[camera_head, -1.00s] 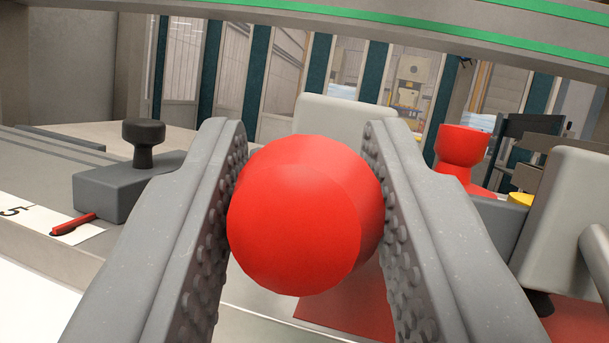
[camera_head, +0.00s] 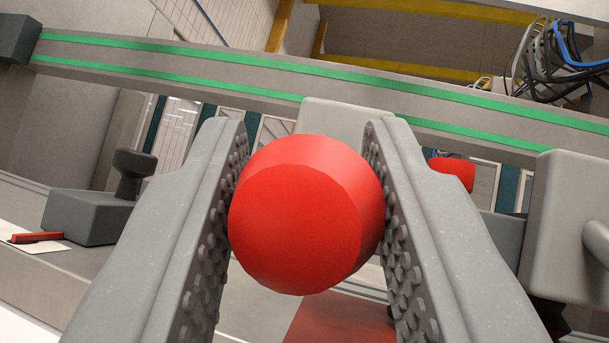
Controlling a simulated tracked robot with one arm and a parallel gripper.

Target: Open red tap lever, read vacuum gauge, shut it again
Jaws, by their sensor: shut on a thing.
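My gripper (camera_head: 306,215) is shut on a round red knob (camera_head: 295,225), with a studded pad against each side of it. The knob faces the camera and hides whatever it is fixed to, so I cannot see the rest of a lever or its angle. I cannot make out a vacuum gauge dial in this view.
A grey block with a dark knob (camera_head: 90,215) stands at the left, beside a red pointer (camera_head: 36,237) on a white strip. At the right are another red knob (camera_head: 455,172) and a pale block (camera_head: 568,225). A green-striped beam (camera_head: 270,78) crosses above.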

